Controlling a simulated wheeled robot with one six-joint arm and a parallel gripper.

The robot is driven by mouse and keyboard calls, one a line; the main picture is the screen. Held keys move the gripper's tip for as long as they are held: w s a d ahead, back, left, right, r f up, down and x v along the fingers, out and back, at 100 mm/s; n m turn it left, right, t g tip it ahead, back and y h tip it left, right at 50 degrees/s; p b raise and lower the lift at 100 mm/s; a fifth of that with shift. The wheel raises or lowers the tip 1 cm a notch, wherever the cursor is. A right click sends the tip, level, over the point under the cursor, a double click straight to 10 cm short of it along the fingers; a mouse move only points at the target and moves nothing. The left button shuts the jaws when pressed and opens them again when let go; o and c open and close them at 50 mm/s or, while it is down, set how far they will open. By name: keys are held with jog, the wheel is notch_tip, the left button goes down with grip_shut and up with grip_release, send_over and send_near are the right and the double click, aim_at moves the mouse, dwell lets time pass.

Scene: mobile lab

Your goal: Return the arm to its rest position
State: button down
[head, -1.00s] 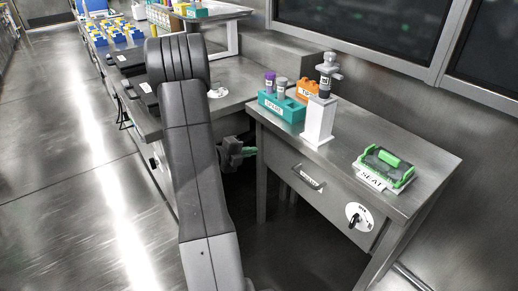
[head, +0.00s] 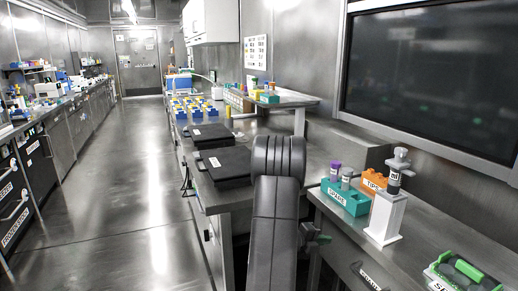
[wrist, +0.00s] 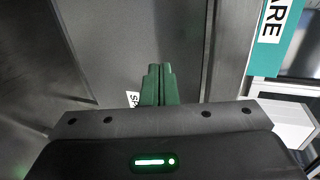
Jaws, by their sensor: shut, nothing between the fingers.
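My arm (head: 275,215) is folded up in front of the benches, with its ribbed dark joint at the top. My gripper (head: 326,239) shows just right of the arm, low beside the front of the right-hand bench. In the wrist view its green fingers (wrist: 158,84) are pressed together with nothing between them. The teal SPARE rack (head: 345,197) stands on the bench above and to the right of the gripper. It also shows at the upper right of the wrist view (wrist: 270,45).
An orange tip rack (head: 374,182), a white stand (head: 386,219) and a green-lidded box (head: 463,273) stand on the right-hand bench. Black flat cases (head: 227,165) lie on the left bench. The aisle floor (head: 140,190) at left is clear.

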aim_at(346, 237)
jog(key=x, duration=0.4)
jog(key=shift+d+r+b, duration=0.1)
jog(key=shift+d+b, duration=0.1)
jog(key=shift+b, duration=0.15)
jog(key=shift+w+d, duration=0.4)
jog(key=shift+d, duration=0.3)
jog(key=shift+r, duration=0.1)
jog(key=shift+s, duration=0.1)
